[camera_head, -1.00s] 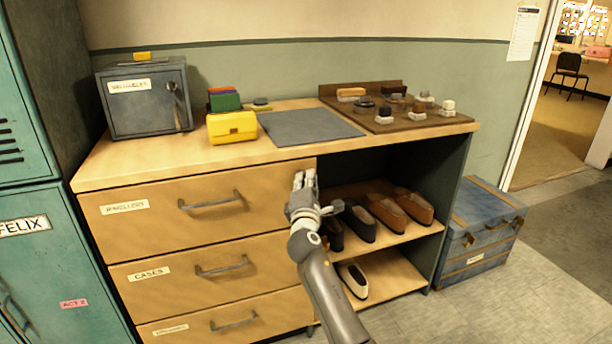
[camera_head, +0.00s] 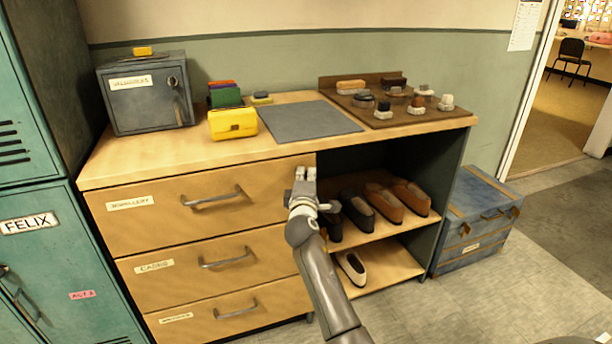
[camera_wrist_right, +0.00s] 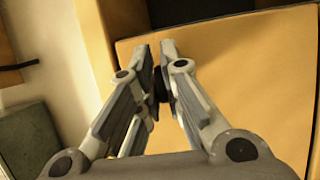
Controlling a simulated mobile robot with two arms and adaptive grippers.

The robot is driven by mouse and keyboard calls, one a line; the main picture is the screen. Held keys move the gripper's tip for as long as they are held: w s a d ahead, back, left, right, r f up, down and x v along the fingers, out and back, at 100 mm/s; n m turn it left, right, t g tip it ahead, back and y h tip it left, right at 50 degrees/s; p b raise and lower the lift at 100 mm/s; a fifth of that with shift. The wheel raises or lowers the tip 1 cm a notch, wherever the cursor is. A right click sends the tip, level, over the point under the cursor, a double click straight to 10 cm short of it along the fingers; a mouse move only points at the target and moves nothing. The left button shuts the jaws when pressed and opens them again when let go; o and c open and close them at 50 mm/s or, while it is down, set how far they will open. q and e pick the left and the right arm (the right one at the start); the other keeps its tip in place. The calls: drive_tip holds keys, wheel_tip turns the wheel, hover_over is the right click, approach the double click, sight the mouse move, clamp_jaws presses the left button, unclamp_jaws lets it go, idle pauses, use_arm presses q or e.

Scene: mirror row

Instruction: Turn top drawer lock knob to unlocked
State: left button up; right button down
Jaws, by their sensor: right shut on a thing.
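The top drawer (camera_head: 150,222) has a light wood front, a grey bar handle (camera_head: 212,197) and a label reading JEWELLERY. My right gripper (camera_head: 305,174) is at the upper right corner of this drawer front. In the right wrist view my right gripper (camera_wrist_right: 160,60) is shut on a small dark knob (camera_wrist_right: 162,86) that sits on the wood front. The fingers hide most of the knob, so its turn position cannot be read. In the head view the knob is hidden by the gripper. My left gripper is not in view.
Open shelves with shoes (camera_head: 385,201) are just right of the gripper. The counter holds a grey safe (camera_head: 150,112), a yellow box (camera_head: 233,123), a grey mat (camera_head: 310,117) and a brown tray (camera_head: 385,122). A blue trunk (camera_head: 480,220) stands on the floor at right.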

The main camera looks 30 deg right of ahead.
idle(0.3)
drive_tip(key=c, duration=1.6)
unclamp_jaws()
drive_tip(key=shift+s, duration=0.1)
drive_tip(key=v, duration=1.2)
